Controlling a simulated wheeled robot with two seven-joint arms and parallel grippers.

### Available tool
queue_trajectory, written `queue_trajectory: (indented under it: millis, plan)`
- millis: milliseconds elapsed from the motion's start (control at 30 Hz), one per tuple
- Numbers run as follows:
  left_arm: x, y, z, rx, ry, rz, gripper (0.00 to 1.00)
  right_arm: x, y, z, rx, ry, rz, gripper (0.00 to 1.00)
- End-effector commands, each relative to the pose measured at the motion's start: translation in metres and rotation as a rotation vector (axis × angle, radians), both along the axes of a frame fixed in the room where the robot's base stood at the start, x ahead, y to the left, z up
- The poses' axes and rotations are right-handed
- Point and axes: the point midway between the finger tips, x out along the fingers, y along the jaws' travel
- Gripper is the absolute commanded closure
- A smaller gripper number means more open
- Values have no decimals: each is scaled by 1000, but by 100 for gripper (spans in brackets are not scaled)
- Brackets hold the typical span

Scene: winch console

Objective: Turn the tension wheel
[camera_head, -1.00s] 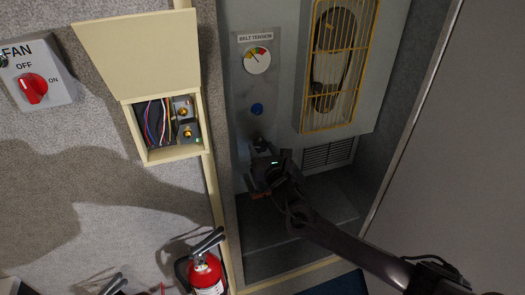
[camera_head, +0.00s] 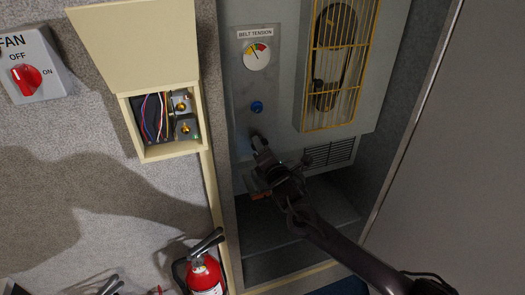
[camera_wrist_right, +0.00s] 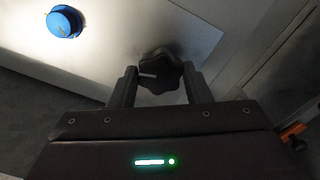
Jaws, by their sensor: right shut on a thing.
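The tension wheel is a black lobed knob (camera_wrist_right: 160,72) with a pale line on it. It sits between the two fingers of my right gripper (camera_wrist_right: 160,86) in the right wrist view, and the gripper is shut on it. In the head view my right gripper (camera_head: 262,150) reaches the lower part of the grey panel (camera_head: 245,90) and hides most of the wheel. Above it is a blue knob (camera_head: 257,107), also in the right wrist view (camera_wrist_right: 65,22). The round BELT TENSION gauge (camera_head: 257,57) has its needle pointing nearly straight up. My left gripper is not clearly seen.
A yellow guard grille (camera_head: 337,65) stands right of the panel, with a vent (camera_head: 330,153) below. An open cream box with wires (camera_head: 160,125) and a red FAN switch (camera_head: 26,80) are left. A fire extinguisher (camera_head: 206,277) stands low. Dark shapes at the lower left are unclear.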

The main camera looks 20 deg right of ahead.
Motion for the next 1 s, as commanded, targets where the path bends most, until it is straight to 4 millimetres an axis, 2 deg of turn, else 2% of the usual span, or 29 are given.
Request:
queue_trajectory:
  millis: [1000]
  plan:
    - [0, 0, -16, 0, 1, 2, 64, -1, 0, -3, 967, 36, -1, 79]
